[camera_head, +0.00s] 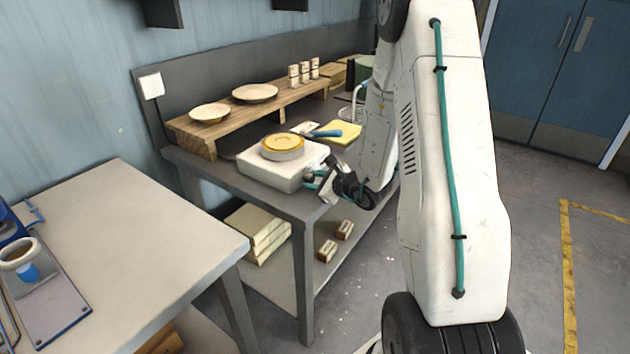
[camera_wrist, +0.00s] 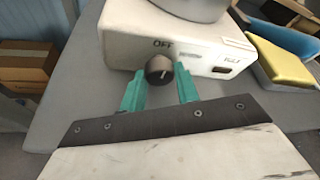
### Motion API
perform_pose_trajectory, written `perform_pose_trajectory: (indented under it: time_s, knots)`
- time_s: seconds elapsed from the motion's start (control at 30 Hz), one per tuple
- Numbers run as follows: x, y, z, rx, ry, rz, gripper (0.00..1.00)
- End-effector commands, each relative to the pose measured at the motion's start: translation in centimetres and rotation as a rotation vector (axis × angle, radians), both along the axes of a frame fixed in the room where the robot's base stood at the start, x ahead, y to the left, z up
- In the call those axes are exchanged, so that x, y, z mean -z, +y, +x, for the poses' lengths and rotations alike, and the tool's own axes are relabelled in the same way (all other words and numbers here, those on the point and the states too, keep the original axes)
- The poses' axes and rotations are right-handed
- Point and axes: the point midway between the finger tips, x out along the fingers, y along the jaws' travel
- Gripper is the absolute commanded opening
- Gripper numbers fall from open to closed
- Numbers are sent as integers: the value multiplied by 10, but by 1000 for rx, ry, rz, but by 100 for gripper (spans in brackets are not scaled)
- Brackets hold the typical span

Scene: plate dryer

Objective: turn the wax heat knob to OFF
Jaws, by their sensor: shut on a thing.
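The wax heater is a white box (camera_head: 262,176) with a round pot of yellow wax (camera_head: 284,143) on top, standing on the grey table. In the wrist view its white front (camera_wrist: 120,38) carries a dark round knob (camera_wrist: 158,71) with the word OFF printed above it. A pale mark on the knob's face points roughly up, toward OFF. My gripper (camera_wrist: 160,80) has one teal finger on each side of the knob and is shut on it. In the head view my gripper (camera_head: 317,180) is at the heater's front corner, and it mostly hides the knob.
A wooden riser (camera_head: 215,125) with two plates stands behind the heater. A yellow sponge-like block (camera_head: 342,132) and a blue-handled tool (camera_head: 325,133) lie close to the heater's right. A pale table (camera_head: 120,230) is at the left. The floor at right is clear.

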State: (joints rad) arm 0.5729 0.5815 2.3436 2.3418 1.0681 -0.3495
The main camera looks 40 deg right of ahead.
Motion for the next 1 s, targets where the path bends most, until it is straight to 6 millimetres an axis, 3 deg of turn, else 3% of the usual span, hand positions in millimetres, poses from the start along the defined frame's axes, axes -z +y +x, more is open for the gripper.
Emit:
perform_pose_trajectory:
  time_s: [0.6,0.63,0.7,1.0]
  knots:
    - [0,0,0,0,-16,-49,8]
    - [0,0,0,0,-16,-49,40]
    - [0,0,0,0,-17,-48,52]
    - [1,1,0,-2,-15,-45,52]
